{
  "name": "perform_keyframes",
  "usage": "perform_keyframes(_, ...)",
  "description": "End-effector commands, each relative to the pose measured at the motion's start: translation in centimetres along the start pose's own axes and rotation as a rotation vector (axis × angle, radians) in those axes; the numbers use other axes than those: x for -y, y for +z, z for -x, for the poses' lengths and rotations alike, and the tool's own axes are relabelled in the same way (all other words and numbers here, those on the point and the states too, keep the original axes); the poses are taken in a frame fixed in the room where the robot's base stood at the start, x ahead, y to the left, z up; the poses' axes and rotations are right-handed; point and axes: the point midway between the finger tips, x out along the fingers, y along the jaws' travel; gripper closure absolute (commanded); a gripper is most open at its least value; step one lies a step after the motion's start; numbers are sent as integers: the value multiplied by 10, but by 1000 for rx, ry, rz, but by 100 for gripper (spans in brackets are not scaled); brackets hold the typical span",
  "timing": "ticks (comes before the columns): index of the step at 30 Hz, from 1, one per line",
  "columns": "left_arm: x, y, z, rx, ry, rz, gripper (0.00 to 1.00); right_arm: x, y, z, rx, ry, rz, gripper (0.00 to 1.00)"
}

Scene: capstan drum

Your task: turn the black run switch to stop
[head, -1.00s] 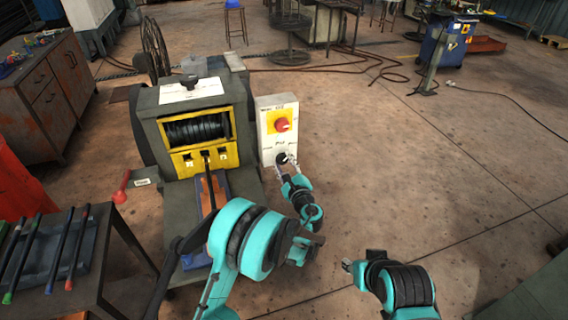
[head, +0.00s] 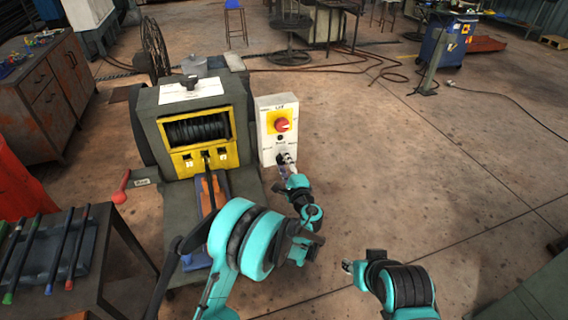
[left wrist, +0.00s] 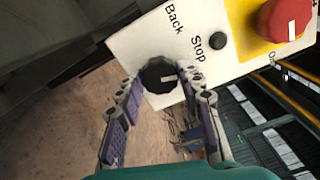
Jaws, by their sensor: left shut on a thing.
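The black run switch (left wrist: 156,74) is a round knob on a white control box (head: 267,143). In the left wrist view its white mark points right, a little below the "Stop" label. "Back" is also readable; any third label there is hidden by a finger. My left gripper (left wrist: 158,80) has its two fingers on either side of the knob and is shut on it. In the head view the left gripper (head: 286,161) covers much of the knob. My right gripper (head: 347,266) is low in the picture, away from the box; its jaws are too small to read.
A red knob (head: 282,124) on a yellow plate sits above the switch. The capstan drum machine (head: 195,128) stands left of the box. A red-handled lever (head: 121,193) and a table with rods (head: 110,262) are farther left. The floor right of the box is open.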

Motion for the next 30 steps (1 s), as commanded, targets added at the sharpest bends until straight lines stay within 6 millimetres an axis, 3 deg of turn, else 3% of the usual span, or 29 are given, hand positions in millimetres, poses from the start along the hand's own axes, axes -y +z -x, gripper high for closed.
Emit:
perform_keyframes(12,-1,0,0,0,1,229,92,0,0,0,0,0,0,63)
perform_keyframes(30,-1,0,0,1,2,274,92,0,0,0,0,0,0,63)
